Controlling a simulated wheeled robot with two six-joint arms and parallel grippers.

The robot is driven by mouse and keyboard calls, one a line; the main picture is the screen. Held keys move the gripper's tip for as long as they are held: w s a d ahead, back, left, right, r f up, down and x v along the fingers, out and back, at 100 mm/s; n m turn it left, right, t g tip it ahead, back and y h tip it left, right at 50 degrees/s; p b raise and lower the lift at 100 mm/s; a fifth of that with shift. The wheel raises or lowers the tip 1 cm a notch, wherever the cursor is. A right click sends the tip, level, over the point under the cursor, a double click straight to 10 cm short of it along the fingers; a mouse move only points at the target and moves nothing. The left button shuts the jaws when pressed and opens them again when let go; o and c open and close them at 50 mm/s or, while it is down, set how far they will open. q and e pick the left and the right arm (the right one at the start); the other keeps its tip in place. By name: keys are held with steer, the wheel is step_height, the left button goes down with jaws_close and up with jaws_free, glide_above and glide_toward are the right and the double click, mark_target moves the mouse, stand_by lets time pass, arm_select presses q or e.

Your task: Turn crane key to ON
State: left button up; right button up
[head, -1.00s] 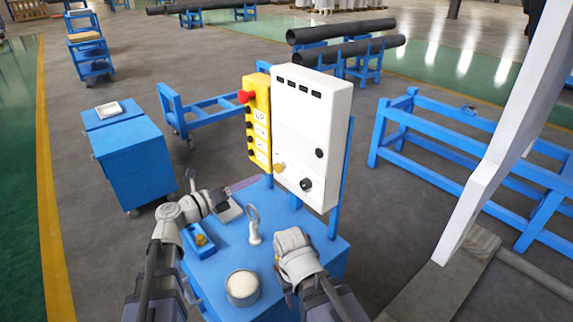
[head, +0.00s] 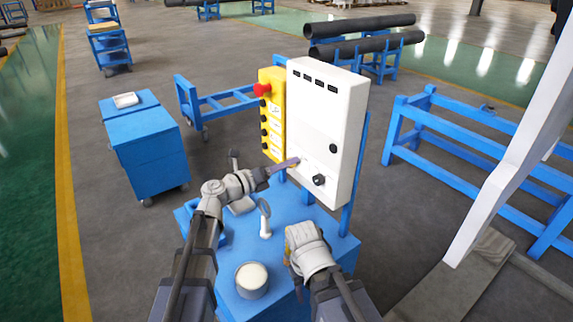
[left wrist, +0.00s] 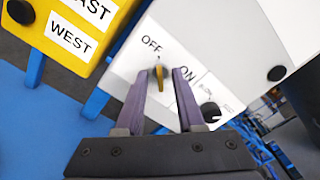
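The brass-coloured crane key (left wrist: 158,76) is in the lower face of the white control box (head: 322,110). OFF and ON labels show beside it in the left wrist view. The key stands roughly upright in that view, with its upper end towards OFF. My left gripper (left wrist: 162,72) is open, its two purple fingers on either side of the key, with gaps visible. In the head view the left gripper (head: 294,163) reaches the box's lower left and mostly hides the key. My right gripper (head: 290,243) is low over the blue cart, its fingers not clear.
A yellow button pendant (head: 272,115) with a red button hangs left of the box. A black knob (head: 319,180) is right of the key. The blue cart (head: 290,280) carries a round tin (head: 251,280) and a white stand with a ring (head: 265,220).

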arm_select(q)
steer(key=shift+c, duration=0.3)
jaws_close()
stand_by(0.3)
